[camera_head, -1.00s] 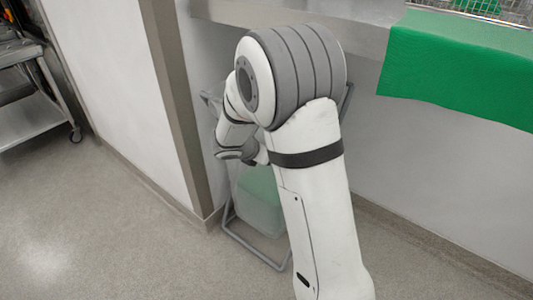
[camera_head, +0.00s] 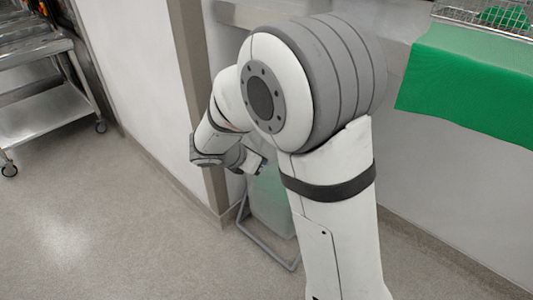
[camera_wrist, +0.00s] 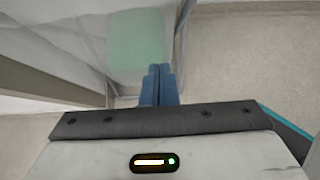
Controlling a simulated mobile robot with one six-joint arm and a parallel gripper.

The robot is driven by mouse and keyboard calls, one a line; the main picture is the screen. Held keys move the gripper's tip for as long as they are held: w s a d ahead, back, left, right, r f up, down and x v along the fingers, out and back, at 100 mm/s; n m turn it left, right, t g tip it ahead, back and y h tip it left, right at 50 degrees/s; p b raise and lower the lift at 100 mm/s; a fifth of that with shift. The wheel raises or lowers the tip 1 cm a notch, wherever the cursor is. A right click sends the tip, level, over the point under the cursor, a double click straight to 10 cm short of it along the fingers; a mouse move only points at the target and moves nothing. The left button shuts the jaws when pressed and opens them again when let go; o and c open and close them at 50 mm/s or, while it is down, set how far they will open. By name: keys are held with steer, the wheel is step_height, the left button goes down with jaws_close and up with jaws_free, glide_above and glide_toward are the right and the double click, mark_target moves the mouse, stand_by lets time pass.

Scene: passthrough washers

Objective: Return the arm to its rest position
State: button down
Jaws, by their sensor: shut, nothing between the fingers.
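My arm fills the middle of the head view, with its large grey-banded elbow raised and the forearm folded down behind it to the left. My gripper (camera_wrist: 160,84) shows in the wrist view as two blue fingers pressed together with nothing between them. In the head view, the wrist end of the arm hangs in front of the wall, near a stand with a pale green translucent bag or bin, and the fingertips are hard to make out there.
The green bin (camera_head: 270,203) stands on a grey metal frame (camera_head: 268,250) against the wall. A green cloth (camera_head: 470,85) hangs over a counter at right, with a wire basket (camera_head: 490,14) on it. A steel cart (camera_head: 45,112) stands at far left. Floor at left is clear.

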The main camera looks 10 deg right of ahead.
steer(key=shift+s+r, duration=0.1)
steer(key=shift+r, duration=0.1)
steer(key=s+d+r+m+g+y+p, duration=0.1)
steer(key=s+d+r+m+y+p, duration=0.2)
steer(key=s+r+m+p, duration=0.6)
steer(key=s+d+r+m+g+y+p, duration=0.2)
steer(key=s+r+m+p, duration=0.6)
steer(key=s+r+m, duration=0.5)
step_height(320, 180, up, 2)
steer(key=d+m+y, duration=0.1)
steer(key=m+y, duration=0.1)
steer(key=m, duration=0.1)
steer(key=shift+s+y+p, duration=0.15)
steer(key=shift+y+p, duration=0.15)
steer(key=shift+p, duration=0.1)
steer(key=shift+a, duration=0.15)
